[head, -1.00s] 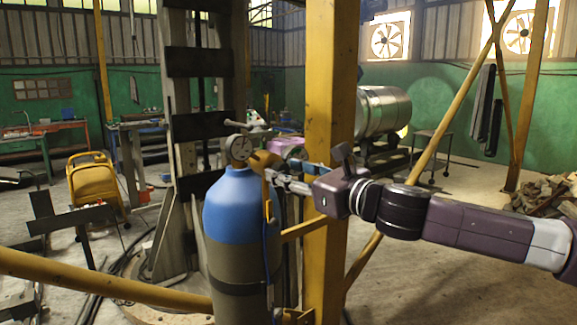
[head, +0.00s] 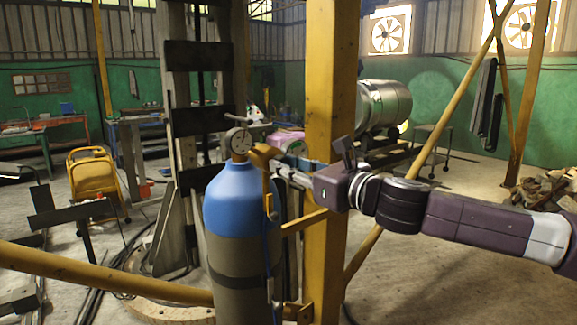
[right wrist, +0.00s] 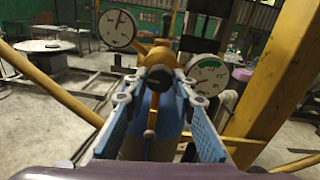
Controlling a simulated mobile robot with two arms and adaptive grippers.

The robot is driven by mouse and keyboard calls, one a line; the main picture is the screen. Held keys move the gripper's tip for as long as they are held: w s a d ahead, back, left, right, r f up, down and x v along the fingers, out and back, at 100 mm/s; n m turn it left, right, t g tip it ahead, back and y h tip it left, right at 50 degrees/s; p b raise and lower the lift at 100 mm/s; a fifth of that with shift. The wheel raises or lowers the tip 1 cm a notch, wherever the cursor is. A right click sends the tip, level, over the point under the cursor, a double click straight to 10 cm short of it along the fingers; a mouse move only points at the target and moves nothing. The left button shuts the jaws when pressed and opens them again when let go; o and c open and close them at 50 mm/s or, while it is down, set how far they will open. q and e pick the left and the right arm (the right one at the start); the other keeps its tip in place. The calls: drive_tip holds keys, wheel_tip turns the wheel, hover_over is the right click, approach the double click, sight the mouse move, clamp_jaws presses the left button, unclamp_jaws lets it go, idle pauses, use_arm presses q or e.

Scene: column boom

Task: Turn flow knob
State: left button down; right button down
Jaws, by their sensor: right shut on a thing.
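The blue-topped gas cylinder (head: 232,205) stands upright in front of a yellow post. On top is a brass regulator (head: 262,153) with a round gauge (head: 238,140). My right gripper (head: 282,170) reaches in from the right to the regulator. In the right wrist view, its two blue-padded fingers (right wrist: 158,78) are shut on the dark flow knob (right wrist: 157,74) in front of the brass body. A left gauge (right wrist: 117,30) and a right gauge (right wrist: 207,76) show beside it. My left gripper is not in view.
The thick yellow post (head: 328,100) stands close behind my right gripper. A slanting yellow brace (head: 420,155) passes behind my right arm. A yellow rail (head: 100,275) crosses the lower left. Open floor (head: 430,285) lies at the lower right.

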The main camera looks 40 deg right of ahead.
drive_tip(key=shift+d+m+b, duration=0.1)
drive_tip(key=shift+m+b, duration=0.85)
drive_tip(key=shift+m, duration=7.25)
drive_tip(key=c, duration=1.6)
unclamp_jaws()
drive_tip(key=shift+s, duration=0.1)
